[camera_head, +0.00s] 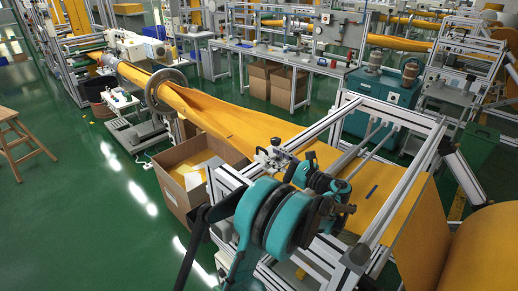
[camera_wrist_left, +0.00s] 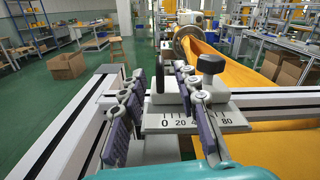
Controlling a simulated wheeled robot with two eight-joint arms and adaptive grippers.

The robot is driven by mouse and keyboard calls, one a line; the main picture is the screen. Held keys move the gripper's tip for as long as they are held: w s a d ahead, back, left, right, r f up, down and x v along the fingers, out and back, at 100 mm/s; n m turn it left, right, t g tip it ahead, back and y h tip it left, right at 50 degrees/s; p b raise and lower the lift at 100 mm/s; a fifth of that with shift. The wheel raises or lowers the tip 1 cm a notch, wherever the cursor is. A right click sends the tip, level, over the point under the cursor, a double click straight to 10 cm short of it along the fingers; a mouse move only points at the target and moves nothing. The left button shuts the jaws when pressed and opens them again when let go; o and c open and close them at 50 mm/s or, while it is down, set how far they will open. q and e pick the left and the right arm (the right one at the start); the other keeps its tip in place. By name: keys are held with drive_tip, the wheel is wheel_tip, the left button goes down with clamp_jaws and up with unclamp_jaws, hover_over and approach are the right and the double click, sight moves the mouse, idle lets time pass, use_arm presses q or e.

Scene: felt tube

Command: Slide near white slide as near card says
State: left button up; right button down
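The near white slide (camera_wrist_left: 195,121) sits on the metal frame rail, with a black knob (camera_wrist_left: 210,64) on top and a printed scale marked 0 to 80. In the head view the slide (camera_head: 272,158) is at the left end of the frame's cross rail, beside the orange felt. My left gripper (camera_wrist_left: 160,80) is open, its two dark-padded fingers apart in front of the slide, with a slim black upright part between them in the picture. I cannot tell whether they touch it. The fingers cover part of the slide. I cannot make out a readable card. My right gripper is not in view.
Orange felt (camera_head: 245,122) runs from a metal ring (camera_head: 167,90) to the aluminium frame (camera_head: 405,195). An open cardboard box (camera_head: 178,190) stands left of the frame. A large felt roll (camera_head: 485,250) is at lower right. The green floor at left is mostly clear.

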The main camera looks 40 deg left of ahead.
sight(263, 150)
use_arm(q)
drive_tip(key=a, duration=0.6)
drive_tip(key=shift+w+b, duration=0.25)
drive_tip(key=shift+b, duration=0.05)
clamp_jaws()
